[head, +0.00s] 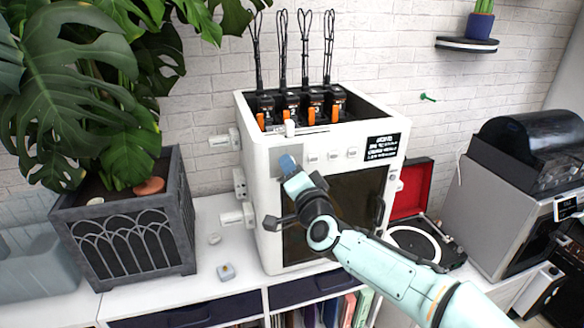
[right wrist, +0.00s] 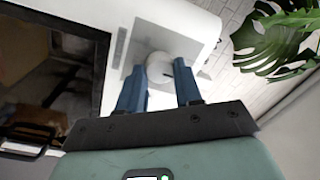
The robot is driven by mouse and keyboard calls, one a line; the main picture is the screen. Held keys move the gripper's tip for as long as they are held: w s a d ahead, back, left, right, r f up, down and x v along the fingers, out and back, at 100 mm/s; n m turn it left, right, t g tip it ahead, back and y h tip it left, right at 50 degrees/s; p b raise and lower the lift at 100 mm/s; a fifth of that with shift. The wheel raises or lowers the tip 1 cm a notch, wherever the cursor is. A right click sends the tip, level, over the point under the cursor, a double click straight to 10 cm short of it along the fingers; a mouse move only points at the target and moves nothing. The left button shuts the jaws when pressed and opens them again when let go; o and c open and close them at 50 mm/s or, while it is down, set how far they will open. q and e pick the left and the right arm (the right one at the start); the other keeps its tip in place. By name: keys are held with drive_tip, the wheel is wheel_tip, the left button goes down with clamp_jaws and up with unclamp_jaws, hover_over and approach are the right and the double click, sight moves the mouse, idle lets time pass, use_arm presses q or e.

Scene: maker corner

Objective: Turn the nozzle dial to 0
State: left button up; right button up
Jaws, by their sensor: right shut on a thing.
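The white machine (head: 262,205) stands on the white counter, with a grey square plate on the upper left of its front. My right gripper (head: 289,163) reaches that plate and hides the nozzle dial in the head view. In the right wrist view the round white nozzle dial (right wrist: 160,66) sits on the plate, with a small dark mark on its face. The two blue fingers of my right gripper (right wrist: 158,78) are on either side of the dial, shut on it. I cannot read any number by the dial. My left gripper is not in view.
A large plant in a grey planter (head: 125,240) stands left of the machine. A record player with a red lid (head: 410,190) and a grey machine (head: 490,205) are to the right. A small white item (head: 226,271) lies on the counter in front.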

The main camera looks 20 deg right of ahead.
drive_tip(key=shift+n, duration=0.3)
drive_tip(key=o, duration=1)
drive_tip(key=shift+o, duration=0.2)
drive_tip(key=s+b, duration=0.2)
drive_tip(key=s, duration=1.1)
drive_tip(key=shift+s+d+f, duration=0.2)
drive_tip(key=shift+d+f, duration=0.15)
drive_tip(key=shift+d, duration=0.05)
